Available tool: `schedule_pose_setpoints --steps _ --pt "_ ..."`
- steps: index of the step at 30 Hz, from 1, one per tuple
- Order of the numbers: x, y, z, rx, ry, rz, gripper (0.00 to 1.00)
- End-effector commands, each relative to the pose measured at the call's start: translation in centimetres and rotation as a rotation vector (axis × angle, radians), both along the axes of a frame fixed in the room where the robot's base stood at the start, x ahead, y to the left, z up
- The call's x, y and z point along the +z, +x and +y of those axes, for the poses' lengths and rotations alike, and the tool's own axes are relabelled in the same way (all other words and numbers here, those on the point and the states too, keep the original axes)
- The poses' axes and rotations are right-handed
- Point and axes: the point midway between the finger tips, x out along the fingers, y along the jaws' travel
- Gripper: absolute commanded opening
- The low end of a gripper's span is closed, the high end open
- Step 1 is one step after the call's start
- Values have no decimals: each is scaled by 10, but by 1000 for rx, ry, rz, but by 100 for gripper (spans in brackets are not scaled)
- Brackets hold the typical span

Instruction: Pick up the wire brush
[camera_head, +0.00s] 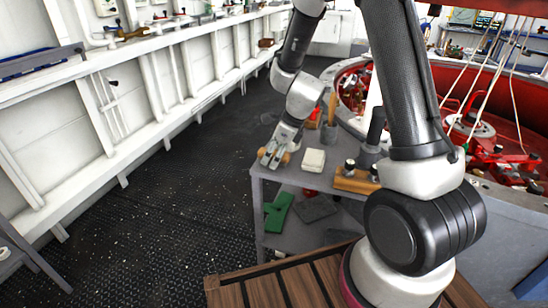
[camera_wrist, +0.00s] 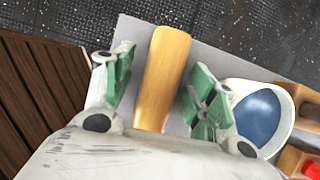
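The wire brush (camera_wrist: 163,75) shows in the wrist view as a smooth tan wooden piece lying lengthwise on a grey tabletop. Its bristles cannot be seen, and its near end is hidden by my gripper's body. My gripper (camera_wrist: 158,92) is open, with one green-padded finger on each side of the wood and a visible gap on both sides. In the head view my gripper (camera_head: 272,157) is low over the left end of the grey table, with a bit of tan wood (camera_head: 286,158) showing beside it.
The grey table (camera_head: 270,175) also holds a pale block (camera_head: 314,160) and a wooden holder (camera_head: 355,181). A white cup with blue inside (camera_wrist: 258,110) is close to the right finger. A green object (camera_head: 278,212) lies on the lower shelf. Dark floor (camera_head: 170,200) to the left is clear.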

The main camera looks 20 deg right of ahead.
Motion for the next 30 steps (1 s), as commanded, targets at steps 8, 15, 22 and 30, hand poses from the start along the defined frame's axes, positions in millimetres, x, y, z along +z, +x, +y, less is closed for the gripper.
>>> schedule_pose_setpoints --steps 8,15,22,30 --pt "0 0 0 1 0 0 6" --pt "1 0 0 1 0 0 6" --pt "28 1 1 4 0 -6 6" --pt "85 0 0 2 -1 -4 6"
